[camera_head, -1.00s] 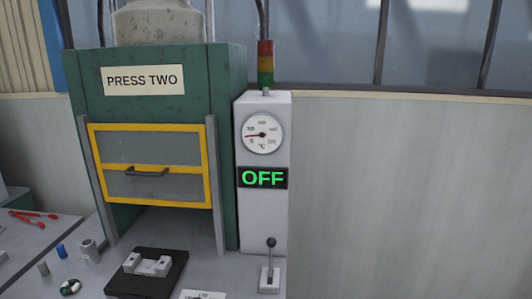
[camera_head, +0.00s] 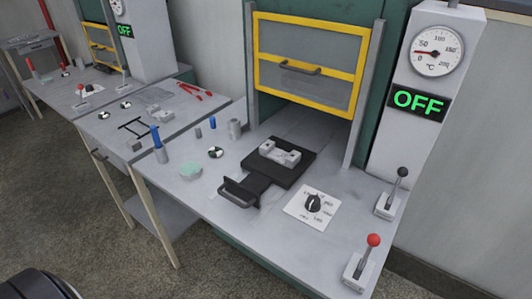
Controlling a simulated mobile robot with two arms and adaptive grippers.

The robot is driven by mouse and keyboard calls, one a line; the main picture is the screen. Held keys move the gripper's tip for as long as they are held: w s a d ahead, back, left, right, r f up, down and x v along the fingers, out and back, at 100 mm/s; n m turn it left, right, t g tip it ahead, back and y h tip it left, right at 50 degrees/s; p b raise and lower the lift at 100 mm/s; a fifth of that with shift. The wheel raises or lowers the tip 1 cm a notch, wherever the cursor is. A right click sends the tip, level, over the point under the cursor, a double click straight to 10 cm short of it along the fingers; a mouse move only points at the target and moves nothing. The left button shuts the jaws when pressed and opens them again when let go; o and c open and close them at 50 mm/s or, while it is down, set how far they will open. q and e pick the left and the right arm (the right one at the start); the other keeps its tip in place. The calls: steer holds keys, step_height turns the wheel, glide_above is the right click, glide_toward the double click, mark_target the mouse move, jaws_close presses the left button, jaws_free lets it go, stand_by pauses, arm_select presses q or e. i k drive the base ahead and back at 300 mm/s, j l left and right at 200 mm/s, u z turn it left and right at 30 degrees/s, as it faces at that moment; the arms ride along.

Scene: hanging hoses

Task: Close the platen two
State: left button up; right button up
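The press (camera_head: 400,20) has a green body, and its yellow-framed guard (camera_head: 307,60) with a grey handle hangs above a dark opening. Below it a black plate (camera_head: 296,172) carries a light metal block (camera_head: 280,154). A black sliding part with a handle (camera_head: 240,190) sticks out toward the front. A lever with a dark knob (camera_head: 402,172) stands upright at the right of the table. A lever with a red knob (camera_head: 372,240) stands at the front right corner. Neither of my grippers is in view. The press's sign is out of frame.
A control post with a gauge (camera_head: 436,50) and a green OFF display (camera_head: 418,102) stands at the right. A rotary dial (camera_head: 313,203) sits on the worktable (camera_head: 205,212). Blue and grey cylinders stand at the left. Another station (camera_head: 75,88) is farther left. Floor is clear in front.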

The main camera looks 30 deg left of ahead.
mark_target(265, 172)
steer(key=u, duration=1.05)
